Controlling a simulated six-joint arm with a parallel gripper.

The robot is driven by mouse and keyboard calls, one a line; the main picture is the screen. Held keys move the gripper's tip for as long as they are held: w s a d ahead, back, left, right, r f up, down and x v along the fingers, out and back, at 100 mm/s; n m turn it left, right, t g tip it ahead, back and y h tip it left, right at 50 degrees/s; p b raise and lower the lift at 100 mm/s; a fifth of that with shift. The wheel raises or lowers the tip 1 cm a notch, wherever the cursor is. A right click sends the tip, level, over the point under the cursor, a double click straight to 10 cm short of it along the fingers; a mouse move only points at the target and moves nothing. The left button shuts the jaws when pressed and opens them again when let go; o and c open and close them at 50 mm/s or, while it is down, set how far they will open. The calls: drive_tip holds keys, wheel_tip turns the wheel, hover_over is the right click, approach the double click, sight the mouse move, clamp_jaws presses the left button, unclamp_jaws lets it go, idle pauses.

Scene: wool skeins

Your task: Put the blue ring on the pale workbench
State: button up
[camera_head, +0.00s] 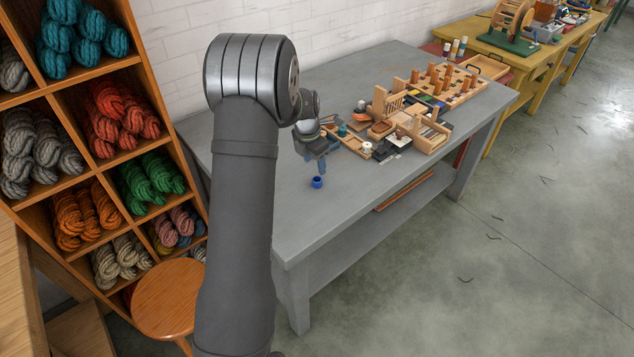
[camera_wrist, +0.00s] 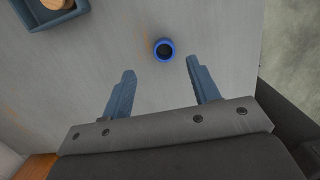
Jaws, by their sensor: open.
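The blue ring (camera_head: 317,182) lies on the pale grey workbench (camera_head: 330,222), in open space near its front edge. In the wrist view the blue ring (camera_wrist: 164,43) appears round with a dark centre, just beyond my fingertips. My gripper (camera_head: 318,165) is over the workbench near the ring. In the wrist view my gripper (camera_wrist: 161,66) is open, with two blue-grey fingers spread apart and nothing between them. The ring sits apart from both fingers. The workbench surface (camera_wrist: 90,75) fills most of the wrist view.
Wooden racks and small tools (camera_head: 425,130) crowd the back right of the workbench. A blue-grey tray (camera_wrist: 42,20) shows at the wrist view's upper left. A shelf of wool skeins (camera_head: 90,130) and a round stool (camera_head: 168,298) stand left. A yellow bench (camera_head: 535,62) stands behind.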

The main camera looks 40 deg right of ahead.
sight(317, 177)
drive_tip(key=shift+s+d+f, duration=0.15)
drive_tip(key=shift+f, duration=1.5)
drive_tip(key=shift+s+d+f, duration=0.1)
drive_tip(key=shift+s+f, duration=0.05)
drive_tip(key=shift+f, duration=1.5)
drive_tip(key=c, duration=1.1)
drive_tip(key=shift+r, duration=0.15)
drive_tip(key=shift+r, duration=0.65)
wheel_tip(317, 177, up, 3)
drive_tip(key=s+r, duration=0.2)
drive_tip(key=s, duration=0.1)
drive_tip(key=s+d+r, duration=0.1)
drive_tip(key=s+r, duration=0.1)
drive_tip(key=s, duration=0.2)
drive_tip(key=s+d+r, duration=0.1)
drive_tip(key=s+r, duration=0.1)
drive_tip(key=s, duration=0.2)
drive_tip(key=shift+s+r, duration=0.25)
